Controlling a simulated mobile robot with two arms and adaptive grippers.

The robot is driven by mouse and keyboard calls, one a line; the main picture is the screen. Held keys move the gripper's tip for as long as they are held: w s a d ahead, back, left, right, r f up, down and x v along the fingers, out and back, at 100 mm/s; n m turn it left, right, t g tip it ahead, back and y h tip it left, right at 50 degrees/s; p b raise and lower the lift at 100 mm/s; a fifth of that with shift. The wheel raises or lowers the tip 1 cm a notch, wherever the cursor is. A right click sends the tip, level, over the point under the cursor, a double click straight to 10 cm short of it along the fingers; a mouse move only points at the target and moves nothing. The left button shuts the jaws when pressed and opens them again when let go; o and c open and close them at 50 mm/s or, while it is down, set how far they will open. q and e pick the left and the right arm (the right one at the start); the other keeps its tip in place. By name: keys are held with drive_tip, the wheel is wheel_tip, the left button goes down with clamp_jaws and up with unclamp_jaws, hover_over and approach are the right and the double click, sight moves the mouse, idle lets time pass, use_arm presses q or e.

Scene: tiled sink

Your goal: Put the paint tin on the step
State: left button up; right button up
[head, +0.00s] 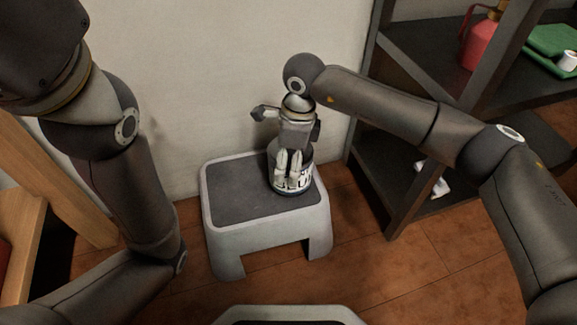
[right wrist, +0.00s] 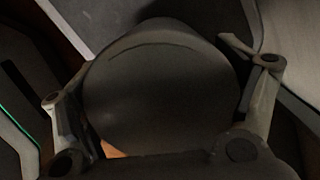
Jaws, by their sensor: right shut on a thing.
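The paint tin (head: 306,180), with a white and dark label, is upright at the right part of the grey step's top (head: 235,190). I cannot tell whether its base touches the step or hangs just above it. My right gripper (head: 289,180) comes down from above and is shut on the tin, its fingers covering part of the label. In the right wrist view the tin's dark round top (right wrist: 165,85) fills the space between the fingers. My left arm shows at the left, but its gripper is out of view.
A dark shelf unit (head: 395,215) stands right of the step, holding a red container (head: 482,40) and a green tray (head: 550,42). A wooden piece of furniture (head: 60,190) is at the left. A pale wall stands behind the step. The step's left half is bare.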

drive_tip(key=shift+f, duration=0.5)
drive_tip(key=shift+r, duration=0.1)
drive_tip(key=o, duration=1.6)
drive_tip(key=shift+f, duration=0.2)
drive_tip(key=shift+c, duration=0.2)
